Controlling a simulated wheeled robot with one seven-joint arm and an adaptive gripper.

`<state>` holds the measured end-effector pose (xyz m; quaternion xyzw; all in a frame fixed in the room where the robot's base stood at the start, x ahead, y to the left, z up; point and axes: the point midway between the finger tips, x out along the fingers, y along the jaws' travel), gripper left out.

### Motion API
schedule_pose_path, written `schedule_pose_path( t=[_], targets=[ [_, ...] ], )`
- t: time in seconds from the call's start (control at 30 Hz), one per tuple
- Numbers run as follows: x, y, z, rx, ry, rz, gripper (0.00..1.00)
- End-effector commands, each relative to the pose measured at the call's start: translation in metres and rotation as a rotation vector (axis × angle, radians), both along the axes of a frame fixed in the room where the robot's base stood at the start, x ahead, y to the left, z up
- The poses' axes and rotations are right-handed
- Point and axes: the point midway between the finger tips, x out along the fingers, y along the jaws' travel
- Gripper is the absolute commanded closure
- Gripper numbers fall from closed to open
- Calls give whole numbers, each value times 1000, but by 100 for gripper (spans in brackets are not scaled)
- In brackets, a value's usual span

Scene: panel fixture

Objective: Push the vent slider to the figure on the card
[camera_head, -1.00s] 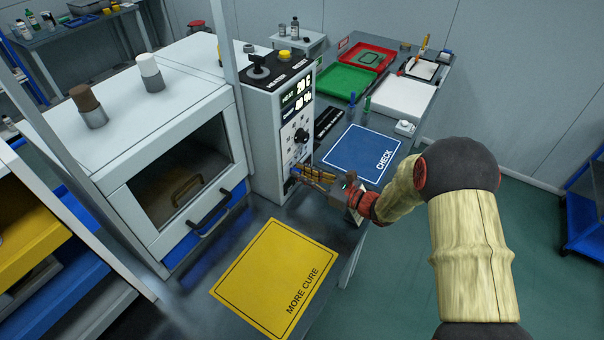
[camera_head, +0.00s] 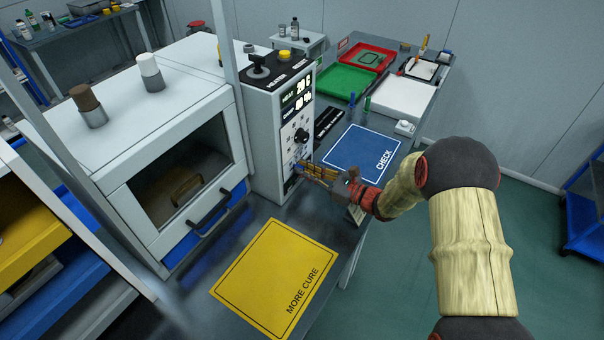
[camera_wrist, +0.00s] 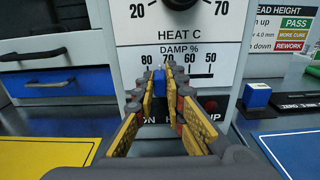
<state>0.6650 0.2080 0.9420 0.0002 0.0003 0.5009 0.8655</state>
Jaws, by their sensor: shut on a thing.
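The vent slider's blue knob (camera_wrist: 159,82) sits under the "DAMP %" scale (camera_wrist: 178,58) on the front of the control box. It stands near the 70 mark in the wrist view. My gripper (camera_wrist: 160,78) is shut on the knob from both sides, its yellow-pad fingers hiding part of the track. In the head view my gripper (camera_head: 298,167) reaches the lower front of the control box (camera_head: 264,150). A small pale card (camera_head: 356,214) stands at the bench edge below my wrist; its figure cannot be read.
A round dial (camera_head: 301,136) and lit readouts are above the slider. The oven (camera_head: 125,150) stands left, with a yellow mat (camera_head: 270,275) in front. A blue mat (camera_head: 360,152) lies right. A blue block (camera_wrist: 257,95) is right of the box.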

Motion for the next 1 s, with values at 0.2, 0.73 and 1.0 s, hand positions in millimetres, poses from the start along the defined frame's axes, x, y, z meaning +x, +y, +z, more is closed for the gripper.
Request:
schedule_pose_path(
  t=[0.2,0.73,1.0],
  targets=[
    [48,-28,0,0,-4,-4,100],
    [67,-40,2,-1,-3,-7,86],
    [66,-39,1,-1,-3,-5,71]
  ],
)
